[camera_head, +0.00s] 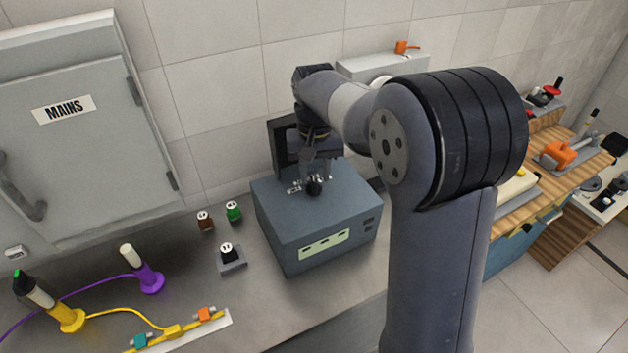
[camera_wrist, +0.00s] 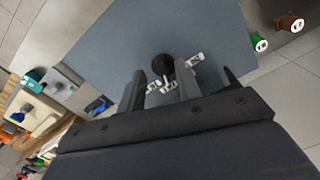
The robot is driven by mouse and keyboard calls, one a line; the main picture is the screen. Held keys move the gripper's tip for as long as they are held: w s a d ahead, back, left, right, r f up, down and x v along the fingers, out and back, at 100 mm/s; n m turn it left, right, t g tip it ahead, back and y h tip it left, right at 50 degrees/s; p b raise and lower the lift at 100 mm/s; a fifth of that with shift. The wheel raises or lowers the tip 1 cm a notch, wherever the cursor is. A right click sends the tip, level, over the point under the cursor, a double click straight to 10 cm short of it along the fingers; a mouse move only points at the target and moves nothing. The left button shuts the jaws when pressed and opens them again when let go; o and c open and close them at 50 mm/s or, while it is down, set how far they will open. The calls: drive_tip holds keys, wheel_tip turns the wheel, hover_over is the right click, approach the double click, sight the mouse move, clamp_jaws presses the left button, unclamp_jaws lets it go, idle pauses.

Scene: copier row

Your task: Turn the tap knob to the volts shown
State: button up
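The tap knob (camera_head: 314,187) is a small black knob on top of a blue-grey box (camera_head: 290,228), with several small white number plates around it. The plates are partly hidden and I cannot read them. The knob also shows in the wrist view (camera_wrist: 162,66). My gripper (camera_head: 310,160) points down over the box top, close to the knob. In the wrist view its two fingers are apart, and the knob shows between their tips. I cannot tell whether they touch it. A pale panel (camera_head: 325,245) with several dark marks is on the box front.
A black-topped piece with a white number label (camera_head: 227,251) stands on a grey base left of the box. Brown (camera_head: 204,221) and green (camera_head: 233,211) labelled pieces stand behind it. Yellow (camera_head: 70,318) and purple (camera_head: 150,280) corded pieces are further left. A MAINS cabinet (camera_head: 85,150) is on the wall.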

sight(315, 188)
drive_tip(key=shift+f, duration=2.1)
drive_tip(key=shift+c, duration=0.3)
clamp_jaws()
